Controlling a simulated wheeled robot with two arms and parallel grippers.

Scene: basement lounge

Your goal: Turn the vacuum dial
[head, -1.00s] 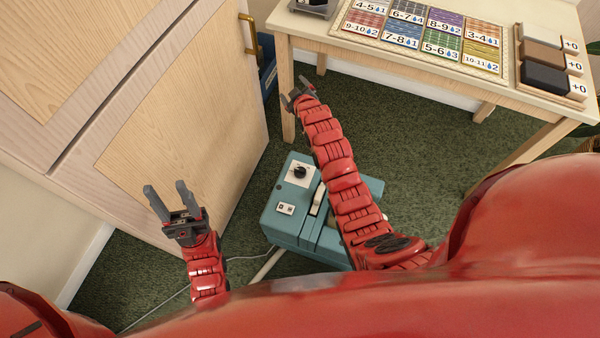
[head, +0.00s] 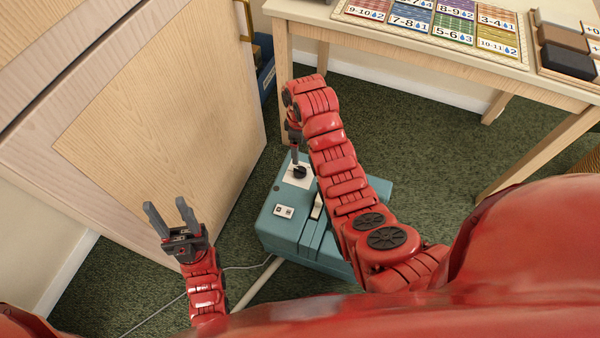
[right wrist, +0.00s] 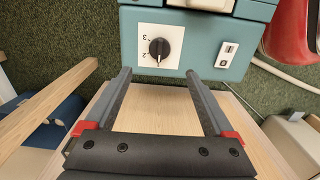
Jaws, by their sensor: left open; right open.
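The teal vacuum (head: 268,222) stands on the green carpet, partly hidden by my right arm in the head view. Its black dial (head: 299,172) sits on a white plate on its top. In the right wrist view the dial (right wrist: 159,48) shows whole, with marks 3 and 2 beside it. My right gripper (right wrist: 157,75) is open and empty, with the dial a little beyond the gap between its fingertips. In the head view it points down near the dial. My left gripper (head: 168,211) is open and empty, left of the vacuum and in front of the cabinet.
A wooden cabinet (head: 165,130) with a brass handle stands to the left. A wooden table (head: 420,66) with cards and trays stands at the back right. A blue bin (head: 266,75) is between them. A cord and hose lie on the carpet by the vacuum.

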